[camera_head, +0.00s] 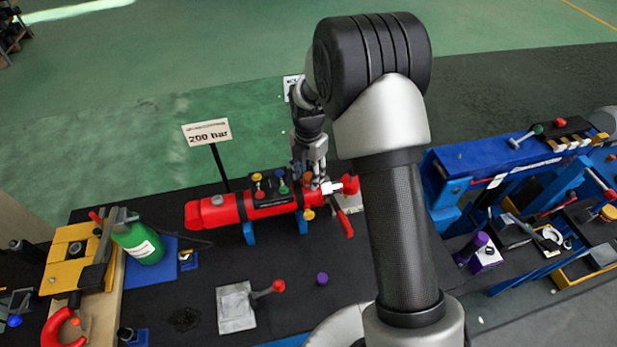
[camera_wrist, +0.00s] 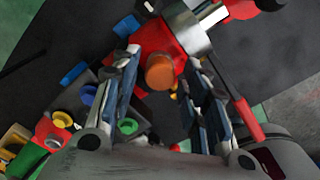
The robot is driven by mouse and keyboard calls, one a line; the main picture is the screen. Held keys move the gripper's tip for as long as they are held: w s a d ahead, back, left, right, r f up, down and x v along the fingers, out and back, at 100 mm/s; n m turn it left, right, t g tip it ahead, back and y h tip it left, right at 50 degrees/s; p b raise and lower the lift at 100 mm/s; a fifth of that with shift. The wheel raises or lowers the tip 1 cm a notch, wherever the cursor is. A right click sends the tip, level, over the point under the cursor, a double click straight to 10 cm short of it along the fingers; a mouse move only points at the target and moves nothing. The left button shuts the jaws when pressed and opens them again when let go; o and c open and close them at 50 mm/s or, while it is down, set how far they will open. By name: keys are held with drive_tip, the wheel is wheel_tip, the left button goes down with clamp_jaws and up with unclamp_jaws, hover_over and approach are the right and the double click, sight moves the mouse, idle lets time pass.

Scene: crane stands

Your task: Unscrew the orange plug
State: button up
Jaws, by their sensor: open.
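The orange plug (camera_wrist: 160,72) is a round cap on the red cylinder body (camera_wrist: 165,42), beside a bright metal collar (camera_wrist: 188,27). My gripper (camera_wrist: 164,68) is open, with one finger on each side of the plug in the wrist view. I see gaps between plug and fingers.
Blue (camera_wrist: 88,95), yellow (camera_wrist: 62,118) and green (camera_wrist: 128,125) knobs stand close to the left finger. A red lever (camera_head: 344,222) sticks out by the cylinder's right end. A sign (camera_head: 207,132) stands behind. The dark table (camera_head: 200,270) has free room in front.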

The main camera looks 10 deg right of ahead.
drive_tip(key=m, duration=1.9)
drive_tip(key=shift+m, duration=0.4)
drive_tip(key=m, duration=0.6)
drive_tip(key=shift+c, duration=0.2)
clamp_jaws()
drive_tip(key=shift+p, duration=0.3)
drive_tip(key=shift+r, duration=0.1)
